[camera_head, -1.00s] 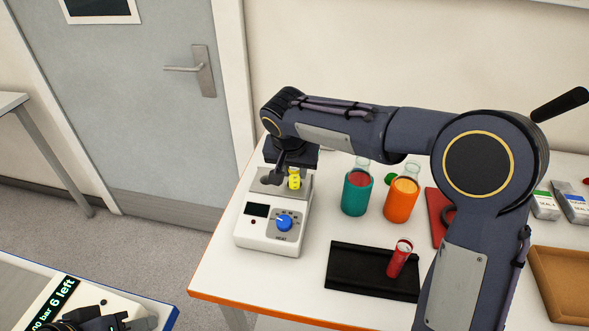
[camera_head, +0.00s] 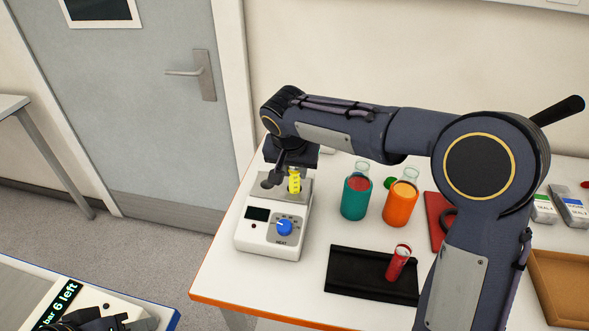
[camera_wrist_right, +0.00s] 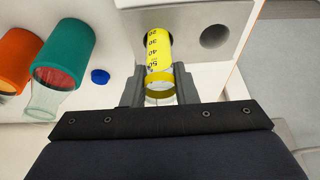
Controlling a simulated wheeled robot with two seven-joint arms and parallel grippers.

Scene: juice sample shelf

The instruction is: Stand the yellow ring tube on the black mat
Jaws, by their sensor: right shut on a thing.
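The yellow ring tube (camera_head: 294,183) is a clear tube with a yellow marked band, upright at the heater block (camera_head: 267,190). In the right wrist view the tube (camera_wrist_right: 158,52) sits between the fingers of my right gripper (camera_wrist_right: 158,84), which is shut on it; its far end reaches the hole in the block. In the head view the right gripper (camera_head: 288,168) is mostly hidden by its own wrist. The black mat (camera_head: 350,272) lies front right of the heater. Dark parts of my left arm show at the bottom left; its jaws cannot be made out.
Teal (camera_head: 356,200) and orange (camera_head: 399,205) flasks stand behind the mat. A brown tray (camera_head: 562,285) and red pad (camera_head: 436,220) are to the right. The mat's left part is clear.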

